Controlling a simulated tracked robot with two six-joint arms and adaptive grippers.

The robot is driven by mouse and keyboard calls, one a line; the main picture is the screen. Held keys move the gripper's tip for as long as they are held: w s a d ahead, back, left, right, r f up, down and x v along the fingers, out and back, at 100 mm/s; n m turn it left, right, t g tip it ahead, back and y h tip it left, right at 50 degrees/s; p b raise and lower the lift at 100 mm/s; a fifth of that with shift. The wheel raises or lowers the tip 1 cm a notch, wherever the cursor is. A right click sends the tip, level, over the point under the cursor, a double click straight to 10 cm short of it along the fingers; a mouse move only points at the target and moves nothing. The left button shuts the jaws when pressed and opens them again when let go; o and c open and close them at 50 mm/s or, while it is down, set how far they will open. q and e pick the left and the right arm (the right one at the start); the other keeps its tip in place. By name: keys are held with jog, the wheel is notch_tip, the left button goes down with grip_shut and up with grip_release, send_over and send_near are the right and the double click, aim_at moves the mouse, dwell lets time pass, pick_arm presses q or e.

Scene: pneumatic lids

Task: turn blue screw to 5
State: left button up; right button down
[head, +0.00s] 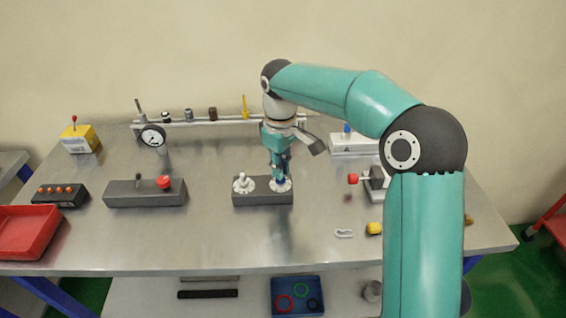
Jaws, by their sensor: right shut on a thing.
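The blue screw (281,182) sits on a white round dial at the right end of a dark grey block (262,198) in the middle of the table. My right gripper (280,176) points down over it and is shut on the blue screw. The fingers hide most of the screw and part of its dial, and the dial's numbers are too small to read. A white screw on a similar dial (243,184) stands at the left end of the same block. My left gripper is not in view.
To the left stand a grey block with a red knob (163,183), a gauge (153,137) and a red tray (27,232). A red-handled valve (366,181) and a white clip (344,233) are to the right. The table in front of the dial block is clear.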

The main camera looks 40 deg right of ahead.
jog(key=m+p, duration=0.1)
jog(key=m, duration=0.3)
jog(key=shift+m, duration=0.3)
jog(key=m, duration=0.4)
jog(key=shift+m, duration=0.3)
jog(key=c, duration=1.2)
grip_release()
jog(key=shift+r, duration=0.3)
notch_tip(320, 180, up, 11)
jog(key=shift+r, duration=0.15)
